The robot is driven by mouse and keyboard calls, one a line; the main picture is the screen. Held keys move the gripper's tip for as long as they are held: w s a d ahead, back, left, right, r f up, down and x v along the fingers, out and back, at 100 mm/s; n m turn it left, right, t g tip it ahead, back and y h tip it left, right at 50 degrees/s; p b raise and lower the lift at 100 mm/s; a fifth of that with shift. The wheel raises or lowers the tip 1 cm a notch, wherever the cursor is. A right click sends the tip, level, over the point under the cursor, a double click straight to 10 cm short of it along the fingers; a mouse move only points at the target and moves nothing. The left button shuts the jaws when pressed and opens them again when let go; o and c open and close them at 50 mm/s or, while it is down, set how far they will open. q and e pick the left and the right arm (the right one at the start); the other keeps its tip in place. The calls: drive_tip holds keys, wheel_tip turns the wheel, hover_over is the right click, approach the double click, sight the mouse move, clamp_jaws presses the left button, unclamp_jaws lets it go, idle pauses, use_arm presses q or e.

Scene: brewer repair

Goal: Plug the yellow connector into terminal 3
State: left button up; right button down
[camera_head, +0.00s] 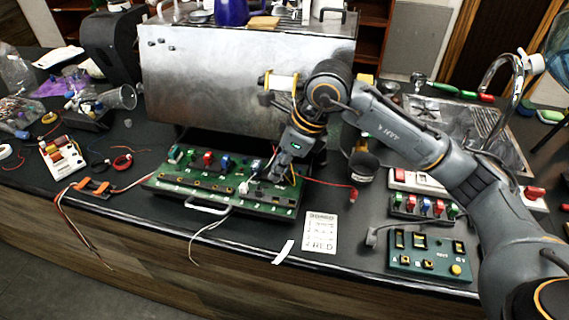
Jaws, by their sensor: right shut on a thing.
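A green terminal board (225,200) with a front handle lies on the dark counter, left of the middle. Several coloured connectors, among them a red one (208,159) and a blue one (224,164), stand along its back row. A row of sockets runs along the front. The terminal numbers are too small to read. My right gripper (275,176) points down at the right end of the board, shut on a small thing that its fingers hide. I cannot make out a yellow connector. A white plug (243,187) with a white cable is just left of the gripper. My left gripper is not in view.
A large metal brewer (225,85) stands behind the board. A red plug (352,192) on a wire, a printed card (320,232) and a second green panel (430,255) lie to the right. An orange-handled tool (95,188) and loose wires lie left.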

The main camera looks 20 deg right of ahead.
drive_tip(key=shift+a+f, duration=0.1)
drive_tip(key=shift+f, duration=0.05)
drive_tip(key=shift+a+f, duration=0.1)
drive_tip(key=shift+f, duration=0.05)
drive_tip(key=shift+f+b, duration=0.5)
drive_tip(key=shift+f, duration=0.1)
drive_tip(key=shift+f+b, duration=0.4)
drive_tip(key=shift+f, duration=0.45)
wheel_tip(320, 180, down, 2)
drive_tip(key=shift+f+b, duration=0.2)
drive_tip(key=shift+b, duration=0.35)
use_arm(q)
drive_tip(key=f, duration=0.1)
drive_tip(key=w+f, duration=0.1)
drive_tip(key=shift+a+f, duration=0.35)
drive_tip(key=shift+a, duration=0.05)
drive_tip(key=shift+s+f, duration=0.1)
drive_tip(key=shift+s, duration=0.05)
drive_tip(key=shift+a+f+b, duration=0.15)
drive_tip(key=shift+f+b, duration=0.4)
use_arm(e)
drive_tip(key=shift+f, duration=0.1)
